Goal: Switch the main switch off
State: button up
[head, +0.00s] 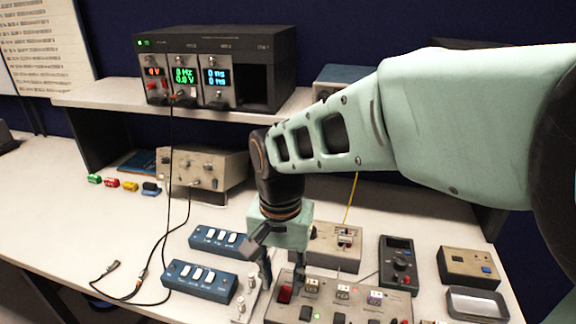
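A low grey-beige control panel (335,312) stands at the front of the bench with several switches and buttons. A red rocker switch (285,293) sits at its left end; it looks like the main switch, but its position is too small to tell. My gripper (282,280) points down from above over the panel's left end, close to the red switch. Its two dark fingers appear apart, with nothing seen between them. I cannot tell whether a finger touches the panel.
Two blue switch boxes (200,281) lie left of my gripper. A dark multimeter (398,262), a beige box (468,267) and a metal tray (477,304) are to the right. A lit instrument rack (215,66) stands on the shelf. Black cables hang at left.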

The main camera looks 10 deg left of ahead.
aim_at(283, 299)
jog(key=shift+w+d+f, duration=0.1)
jog(key=shift+f, duration=2.05)
jog(key=shift+c, duration=0.7)
grip_shut()
